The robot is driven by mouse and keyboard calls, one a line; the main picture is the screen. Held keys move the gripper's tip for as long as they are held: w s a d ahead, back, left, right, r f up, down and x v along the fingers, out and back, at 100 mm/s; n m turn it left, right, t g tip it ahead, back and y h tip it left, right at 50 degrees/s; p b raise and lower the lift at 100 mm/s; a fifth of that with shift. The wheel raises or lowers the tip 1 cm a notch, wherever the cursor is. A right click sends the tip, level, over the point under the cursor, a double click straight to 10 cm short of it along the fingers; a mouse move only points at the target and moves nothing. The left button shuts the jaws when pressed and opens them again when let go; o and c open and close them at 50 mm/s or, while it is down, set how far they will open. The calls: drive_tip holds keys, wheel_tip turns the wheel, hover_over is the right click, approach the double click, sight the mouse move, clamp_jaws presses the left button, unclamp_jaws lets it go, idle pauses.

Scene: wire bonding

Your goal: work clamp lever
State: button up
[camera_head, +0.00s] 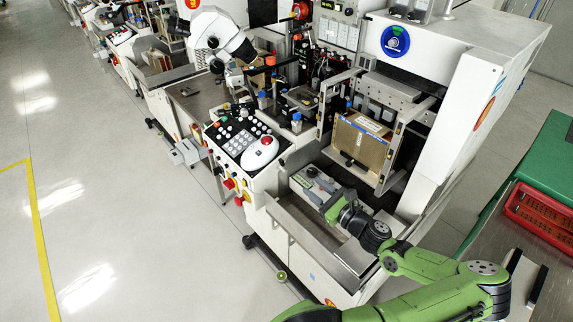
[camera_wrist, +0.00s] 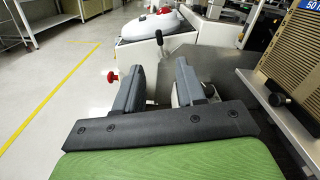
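In the wrist view a thin lever with a black tip (camera_wrist: 159,36) stands upright just beyond my gripper (camera_wrist: 158,76), in line with the gap between the fingers. The lever's lower part is hard to make out behind the fingers. The two grey fingers are apart, with no object held between them. In the head view my gripper (camera_head: 314,184) is low over a pale block (camera_head: 299,187) in the machine's front bay. The lever cannot be made out clearly there.
A slanted control panel (camera_head: 240,140) with a white dome and red button (camera_head: 266,141) stands left of my gripper. A brown ribbed box (camera_head: 362,140) is behind and to the right. A red knob (camera_wrist: 112,77) shows left of the fingers. The floor at left is clear.

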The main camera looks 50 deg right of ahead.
sight(283, 164)
drive_tip(key=w, duration=0.4)
drive_tip(key=w+d, duration=0.1)
drive_tip(key=w, duration=0.3)
drive_tip(key=w+b, duration=0.1)
drive_tip(key=w, duration=0.4)
drive_tip(key=shift+d, duration=0.2)
clamp_jaws()
